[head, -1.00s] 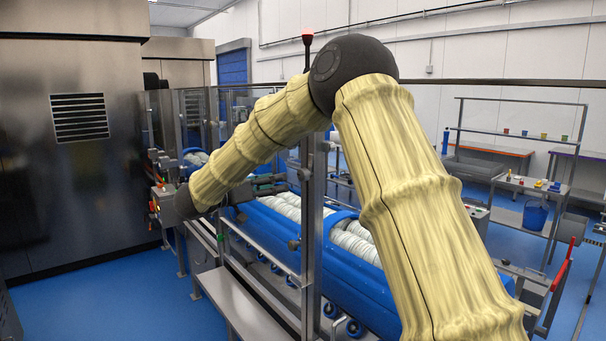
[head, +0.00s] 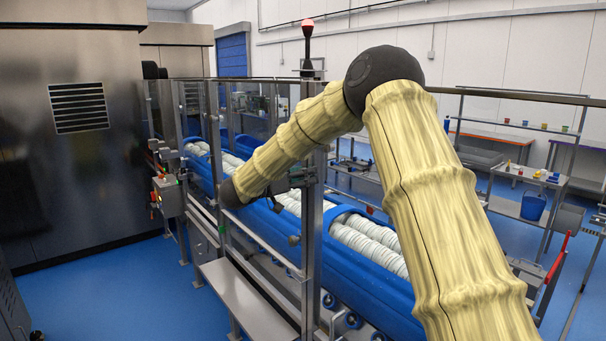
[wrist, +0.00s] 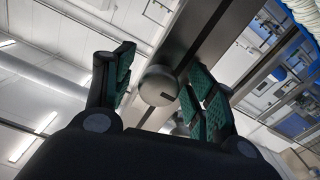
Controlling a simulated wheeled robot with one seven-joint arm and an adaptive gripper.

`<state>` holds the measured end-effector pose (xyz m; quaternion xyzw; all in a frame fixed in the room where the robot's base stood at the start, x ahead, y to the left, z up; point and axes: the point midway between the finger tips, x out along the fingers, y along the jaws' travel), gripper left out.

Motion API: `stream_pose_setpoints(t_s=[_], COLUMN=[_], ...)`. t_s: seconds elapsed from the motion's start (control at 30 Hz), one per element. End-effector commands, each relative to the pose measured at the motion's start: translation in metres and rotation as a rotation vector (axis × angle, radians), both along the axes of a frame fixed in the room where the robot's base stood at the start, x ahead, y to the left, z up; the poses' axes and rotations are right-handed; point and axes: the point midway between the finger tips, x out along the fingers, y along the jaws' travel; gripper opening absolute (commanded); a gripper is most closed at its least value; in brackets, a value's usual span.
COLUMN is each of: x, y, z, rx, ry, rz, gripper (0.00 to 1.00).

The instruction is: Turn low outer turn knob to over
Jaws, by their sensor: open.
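In the wrist view a round grey knob (wrist: 158,86) with a dark slot mark sits on a steel post (wrist: 205,35). My gripper (wrist: 163,66) is open, with one green-padded finger on each side of the knob. No clear contact with the knob shows. In the head view my gripper (head: 283,187) is small and dark beside the upright steel post (head: 312,230), partly hidden by my arm. A dark round knob (head: 294,240) is on this post lower down, below my gripper. I cannot tell which knob on the post the wrist view shows.
A blue tub conveyor (head: 365,275) with white rolls runs behind the post and clear guard panels. A steel step (head: 245,290) stands in front. A control box (head: 168,196) is at the left by the large steel machine (head: 75,110). Blue floor at front left is free.

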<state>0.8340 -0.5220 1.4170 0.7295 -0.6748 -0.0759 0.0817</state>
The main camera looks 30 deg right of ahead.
Motion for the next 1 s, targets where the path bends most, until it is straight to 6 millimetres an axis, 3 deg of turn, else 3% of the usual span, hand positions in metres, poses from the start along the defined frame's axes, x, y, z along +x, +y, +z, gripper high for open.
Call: stream_pose_setpoints(t_s=[0.23,0.4,0.5,1.0], x=[0.0002,0.0003,0.0003,0.001], y=[-0.0002,-0.0001,0.0,0.0002], z=[-0.0002,-0.0002,0.0,-0.0045], rx=[0.0,0.0,0.0,0.009], ry=[0.0,-0.001,-0.001,-0.114], rz=[0.0,0.001,0.001,0.001], gripper=[0.54,0.23,0.1,0.1])
